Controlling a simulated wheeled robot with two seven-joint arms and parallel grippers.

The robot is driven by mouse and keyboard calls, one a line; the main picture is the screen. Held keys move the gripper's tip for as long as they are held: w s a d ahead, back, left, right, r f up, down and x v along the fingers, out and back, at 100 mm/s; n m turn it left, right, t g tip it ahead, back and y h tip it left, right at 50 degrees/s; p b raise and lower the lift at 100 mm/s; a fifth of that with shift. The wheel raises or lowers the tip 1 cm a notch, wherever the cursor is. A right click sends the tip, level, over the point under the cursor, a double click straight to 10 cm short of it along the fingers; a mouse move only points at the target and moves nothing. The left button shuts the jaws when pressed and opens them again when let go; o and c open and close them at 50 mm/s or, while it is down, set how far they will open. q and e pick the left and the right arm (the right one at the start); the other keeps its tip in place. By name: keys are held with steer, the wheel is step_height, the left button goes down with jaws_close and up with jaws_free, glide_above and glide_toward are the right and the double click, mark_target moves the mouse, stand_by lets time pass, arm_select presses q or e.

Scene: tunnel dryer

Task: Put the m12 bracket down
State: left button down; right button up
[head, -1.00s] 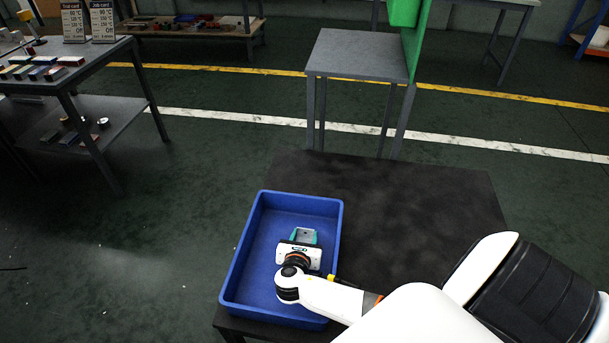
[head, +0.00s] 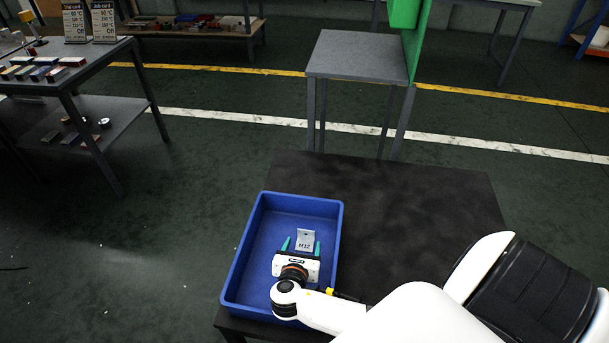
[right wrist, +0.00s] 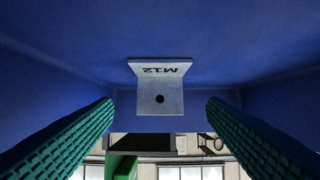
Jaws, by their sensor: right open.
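The M12 bracket (head: 305,239) is a small grey angled plate marked "M12". It rests in the blue tray (head: 228,262), and one leg shows a round hole in the right wrist view (right wrist: 158,92). My right gripper (head: 302,246) is inside the tray with its two green fingers spread wide. The bracket lies between and just beyond the fingertips, with clear gaps on both sides in the right wrist view. The gripper is empty. My left gripper is in neither view.
The tray stands on a dark table (head: 400,200) with free room to its right. A grey table (head: 358,55) with a green panel (head: 417,45) stands beyond. A workbench (head: 90,68) with several small blocks and two cards is at the left.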

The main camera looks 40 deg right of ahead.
steer(key=v, duration=0.7)
steer(key=shift+s+a+r+p, duration=0.1)
steer(key=shift+s+a+p, duration=0.15)
steer(key=shift+p, duration=0.1)
steer(key=shift+w+r, duration=0.1)
